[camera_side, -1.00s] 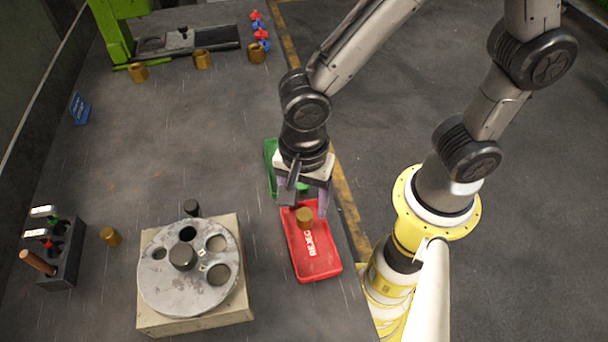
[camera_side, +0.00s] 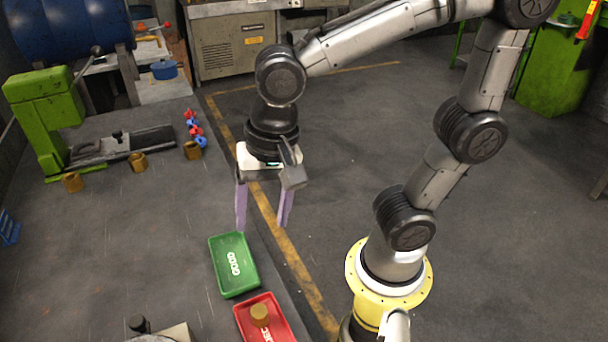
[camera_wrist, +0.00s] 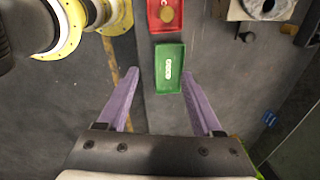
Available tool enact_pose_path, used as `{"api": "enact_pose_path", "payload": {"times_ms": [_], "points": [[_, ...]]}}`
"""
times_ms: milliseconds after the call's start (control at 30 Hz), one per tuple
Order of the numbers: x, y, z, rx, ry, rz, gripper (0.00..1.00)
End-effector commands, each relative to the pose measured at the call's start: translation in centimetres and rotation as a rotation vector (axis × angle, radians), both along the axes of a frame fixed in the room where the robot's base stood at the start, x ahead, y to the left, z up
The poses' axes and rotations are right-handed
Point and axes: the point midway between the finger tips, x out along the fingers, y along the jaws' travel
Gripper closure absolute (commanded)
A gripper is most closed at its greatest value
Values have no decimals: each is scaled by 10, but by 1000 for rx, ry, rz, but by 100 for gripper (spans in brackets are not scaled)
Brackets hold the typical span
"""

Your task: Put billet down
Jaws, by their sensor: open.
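A brass-coloured billet (camera_side: 260,314) sits in the red tray (camera_side: 283,328) at the bottom of the side view. The billet also shows in the wrist view (camera_wrist: 167,15), inside the red tray (camera_wrist: 155,29) at the top. My gripper (camera_side: 262,224) is raised above the table edge, behind the green tray. Its two purple fingers are wide apart with nothing between them. In the wrist view my gripper's fingers (camera_wrist: 157,84) stand either side of the green tray, which lies well below.
The green tray marked GOOD (camera_side: 234,264) is empty, just behind the red one. Several more billets (camera_side: 138,162) stand near the green press (camera_side: 45,110) at the back left. The round fixture (camera_side: 160,338) is mostly cut off. The middle of the table is clear.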

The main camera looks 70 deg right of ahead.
Motion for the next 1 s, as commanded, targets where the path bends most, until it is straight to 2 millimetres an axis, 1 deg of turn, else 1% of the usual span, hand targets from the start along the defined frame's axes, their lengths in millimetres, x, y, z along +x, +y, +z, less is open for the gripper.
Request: {"api": "enact_pose_path", "payload": {"times_ms": [33, 200, 300, 433, 533, 700, 1000], "points": [[-1, -15, 6, -3, -41, 64, 33], [-11, -54, 17, -63, -170, 331, 33], [-19, -75, 22, -127, -242, 483, 33], [-31, -95, 24, -223, -308, 655, 33], [-37, -105, 25, -288, -340, 755, 33], [-43, -113, 25, -349, -358, 844, 33], [-44, -113, 25, -355, -358, 857, 33]]}}
